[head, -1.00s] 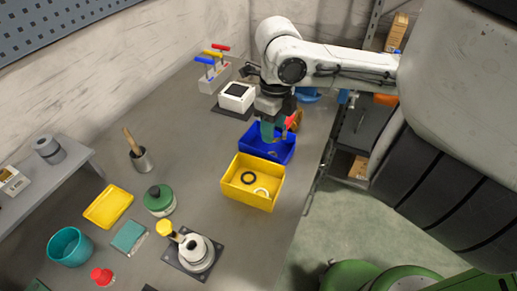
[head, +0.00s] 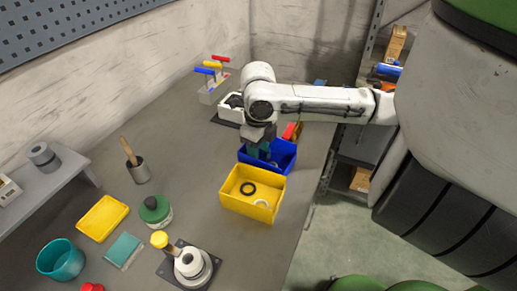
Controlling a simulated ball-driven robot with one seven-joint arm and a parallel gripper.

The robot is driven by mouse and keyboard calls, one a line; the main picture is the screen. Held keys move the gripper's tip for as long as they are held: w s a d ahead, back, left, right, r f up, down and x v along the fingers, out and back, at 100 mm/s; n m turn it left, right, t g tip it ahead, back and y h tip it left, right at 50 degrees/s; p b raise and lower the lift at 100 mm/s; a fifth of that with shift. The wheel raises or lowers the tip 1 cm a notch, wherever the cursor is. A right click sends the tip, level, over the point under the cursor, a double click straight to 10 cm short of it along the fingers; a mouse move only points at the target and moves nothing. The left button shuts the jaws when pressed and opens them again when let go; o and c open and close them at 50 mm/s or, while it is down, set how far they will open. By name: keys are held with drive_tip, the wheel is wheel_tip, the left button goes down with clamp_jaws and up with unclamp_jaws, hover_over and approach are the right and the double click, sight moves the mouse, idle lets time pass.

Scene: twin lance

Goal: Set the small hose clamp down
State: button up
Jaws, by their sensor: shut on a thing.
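My gripper (head: 262,152) points down into the blue bin (head: 287,154), its teal fingers at the bin's left part, below the rim. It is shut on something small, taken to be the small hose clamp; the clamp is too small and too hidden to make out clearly. A little of something greyish shows by the fingertips. I cannot tell whether it touches the bin floor.
A yellow bin (head: 237,203) with a black ring (head: 248,189) and a whitish ring (head: 262,203) stands just in front of the blue bin. A white box (head: 230,110) and a red thing (head: 291,131) stand behind. The bench's right edge is close.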

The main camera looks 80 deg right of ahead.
drive_tip(key=shift+f, duration=0.1)
drive_tip(key=shift+f, duration=0.15)
drive_tip(key=o, duration=0.7)
drive_tip(key=shift+o, duration=0.2)
wheel_tip(320, 180, up, 13)
drive_tip(key=shift+f+p, duration=0.2)
drive_tip(key=shift+p, duration=0.15)
